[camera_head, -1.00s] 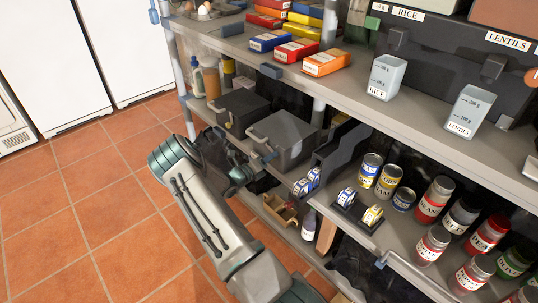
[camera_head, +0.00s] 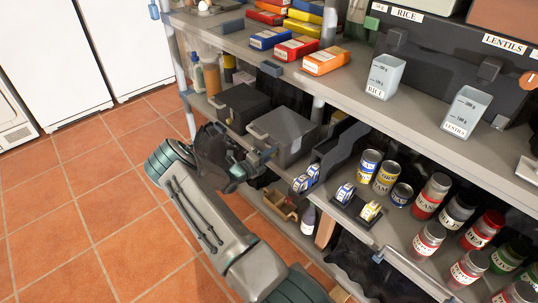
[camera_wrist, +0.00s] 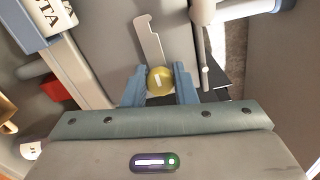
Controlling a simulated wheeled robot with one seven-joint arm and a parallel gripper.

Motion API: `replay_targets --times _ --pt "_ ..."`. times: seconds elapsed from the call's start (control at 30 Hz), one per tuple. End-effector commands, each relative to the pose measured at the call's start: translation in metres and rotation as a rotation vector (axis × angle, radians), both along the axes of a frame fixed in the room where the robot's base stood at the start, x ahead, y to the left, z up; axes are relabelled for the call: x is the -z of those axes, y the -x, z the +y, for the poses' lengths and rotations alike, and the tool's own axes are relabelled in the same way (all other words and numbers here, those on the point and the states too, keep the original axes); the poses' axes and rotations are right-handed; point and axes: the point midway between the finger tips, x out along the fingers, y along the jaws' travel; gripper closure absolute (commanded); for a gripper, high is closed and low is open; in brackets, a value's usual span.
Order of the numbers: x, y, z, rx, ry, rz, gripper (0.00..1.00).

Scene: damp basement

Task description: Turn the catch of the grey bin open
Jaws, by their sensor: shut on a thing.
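The grey bin (camera_head: 289,138) stands on the lower shelf, its lid handle towards me. In the wrist view its grey front (camera_wrist: 105,45) fills the upper middle. Its catch is a round yellow knob (camera_wrist: 159,80) with a white mark, below a pale hooked plate (camera_wrist: 149,40). My gripper (camera_wrist: 159,88) has its two blue fingers on either side of the knob and is shut on it. In the head view my wrist is low in front of the bin, and the fingertips and catch cannot be made out.
A black bin (camera_head: 240,106) stands left of the grey one. A dark stepped rack (camera_head: 338,153) and several cans and jars stand to the right. The upper shelf (camera_head: 340,84) overhangs, with boxes and measuring cups on it. Tiled floor (camera_head: 90,210) is clear at left.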

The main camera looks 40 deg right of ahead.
Motion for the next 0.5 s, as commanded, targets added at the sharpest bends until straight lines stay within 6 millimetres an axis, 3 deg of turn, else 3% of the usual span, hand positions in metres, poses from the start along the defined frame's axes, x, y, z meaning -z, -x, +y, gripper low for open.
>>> replay_targets --times 0.23,0.27,0.3,0.5 --pt "0.0005 0.0020 -0.0015 0.004 0.000 0.003 0.98" --pt "0.0005 0.0021 -0.0015 0.004 0.000 0.003 0.67" --pt "0.0005 0.0019 -0.0014 0.004 0.000 0.003 0.56" --pt "0.0003 0.0000 0.0009 -0.001 0.000 0.001 0.53"
